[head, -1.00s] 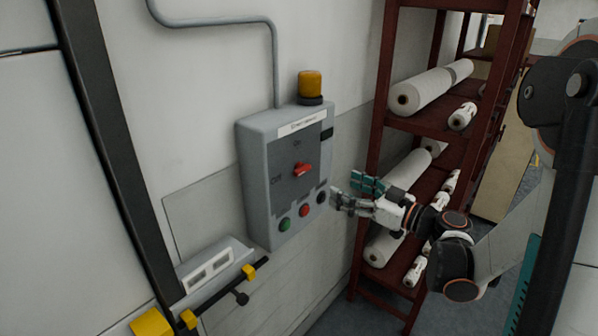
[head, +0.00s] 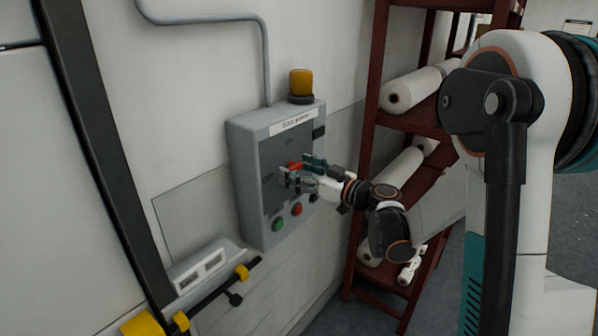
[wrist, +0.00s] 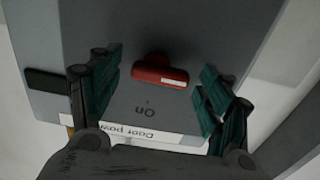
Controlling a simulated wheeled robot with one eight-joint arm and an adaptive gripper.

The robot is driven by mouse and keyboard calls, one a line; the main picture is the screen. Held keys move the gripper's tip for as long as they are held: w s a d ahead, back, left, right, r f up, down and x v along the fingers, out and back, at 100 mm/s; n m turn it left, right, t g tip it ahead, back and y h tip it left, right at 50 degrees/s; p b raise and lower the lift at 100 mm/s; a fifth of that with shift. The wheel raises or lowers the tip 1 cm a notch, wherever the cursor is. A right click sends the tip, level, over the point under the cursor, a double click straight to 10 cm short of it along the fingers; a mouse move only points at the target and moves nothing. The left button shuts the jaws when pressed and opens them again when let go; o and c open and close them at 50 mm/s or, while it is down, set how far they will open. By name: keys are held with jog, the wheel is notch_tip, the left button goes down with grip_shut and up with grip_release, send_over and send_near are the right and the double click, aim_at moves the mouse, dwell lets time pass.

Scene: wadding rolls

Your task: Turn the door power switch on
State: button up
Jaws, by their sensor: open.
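The door power box (head: 250,215) is a grey wall panel with a "Door power" label. Its red rotary switch (wrist: 160,72) sits between the jaws in the wrist view, where the handle lies crosswise and its white mark faces right, away from the "On" label. In the head view the red switch (head: 296,165) is mostly hidden by my fingers. "On" is above it and "Off" to its left. My gripper (head: 294,169) is open in front of the panel, one finger on each side of the switch. In the wrist view my gripper (wrist: 158,68) shows gaps beside the handle.
Green (head: 277,224) and red (head: 297,209) buttons sit below the switch. A yellow beacon (head: 301,83) tops the box. A dark red shelf (head: 367,190) with white rolls stands close on the right. A black bar with yellow fittings (head: 215,299) is at lower left.

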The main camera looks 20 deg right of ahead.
jog(key=c, duration=1.1)
jog(key=shift+o, duration=0.2)
jog(key=shift+m, duration=0.4)
jog(key=m+b, duration=0.1)
jog(key=m, duration=0.2)
jog(key=shift+m, duration=0.4)
jog(key=m+b, duration=0.1)
jog(key=m, duration=0.3)
jog(key=shift+d+r, duration=0.1)
jog(key=m+b, duration=0.1)
jog(key=m, duration=0.4)
jog(key=shift+w+d, duration=0.1)
jog(key=m+b, duration=0.1)
jog(key=m, duration=0.3)
jog(key=shift+d, duration=0.1)
jog(key=shift+m, duration=0.3)
